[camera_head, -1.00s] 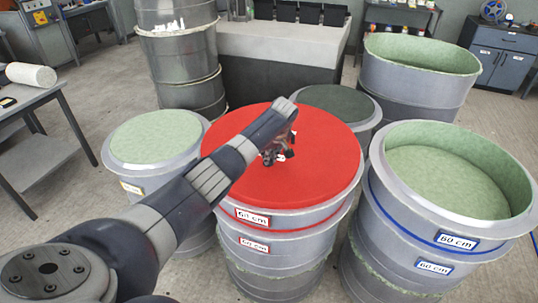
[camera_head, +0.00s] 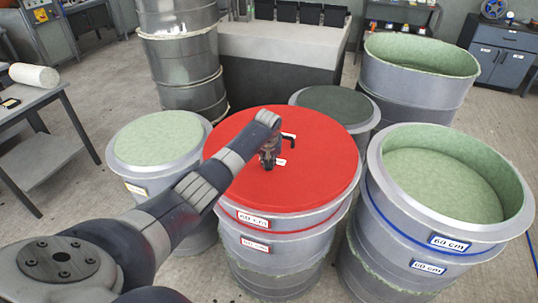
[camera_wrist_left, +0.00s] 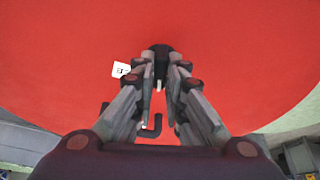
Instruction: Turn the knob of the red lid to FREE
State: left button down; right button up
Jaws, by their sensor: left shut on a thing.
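The red lid (camera_head: 315,180) lies flat on a grey round mould marked 60 cm in the head view. My left gripper (camera_head: 267,163) points down onto the lid's middle and is shut on the knob. In the left wrist view the dark knob (camera_wrist_left: 161,50) shows between the fingertips of the gripper (camera_wrist_left: 163,82), with a pale mark on it. A small white label (camera_wrist_left: 121,69) lies left of the knob, its print too small to read. A black bent handle (camera_wrist_left: 152,130) stands on the lid and also shows in the head view (camera_head: 289,136). My right gripper is not in view.
An open green-lined mould (camera_head: 510,215) stands close right of the lid. A green-topped mould (camera_head: 155,140) stands left, and a dark-topped one (camera_head: 335,102) behind. A grey table (camera_head: 30,112) is at the far left.

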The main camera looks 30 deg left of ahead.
pick_arm(q)
jog(key=m+h, duration=0.1)
jog(key=m, duration=0.1)
jog(key=shift+a+m, duration=0.15)
jog(key=shift+m, duration=0.25)
jog(key=m+h, duration=0.1)
jog(key=m, duration=0.1)
jog(key=shift+f+m+t, duration=0.1)
jog(key=shift+m+t, duration=0.2)
jog(key=shift+m, duration=0.1)
jog(key=m+b, duration=0.1)
jog(key=m+h+b, duration=0.1)
jog(key=m+b, duration=0.1)
jog(key=shift+a+f+h, duration=0.1)
jog(key=shift+a+h, duration=0.05)
jog(key=shift+h, duration=0.15)
jog(key=m+b, duration=0.2)
jog(key=b, duration=0.1)
jog(key=shift+m+h, duration=0.4)
jog(key=shift+r+m+b, duration=0.2)
jog(key=shift+m+b, duration=0.3)
jog(key=c, duration=1.6)
grip_release()
jog(key=shift+g, duration=0.4)
jog(key=shift+c, duration=0.2)
jog(key=shift+a+r, duration=0.1)
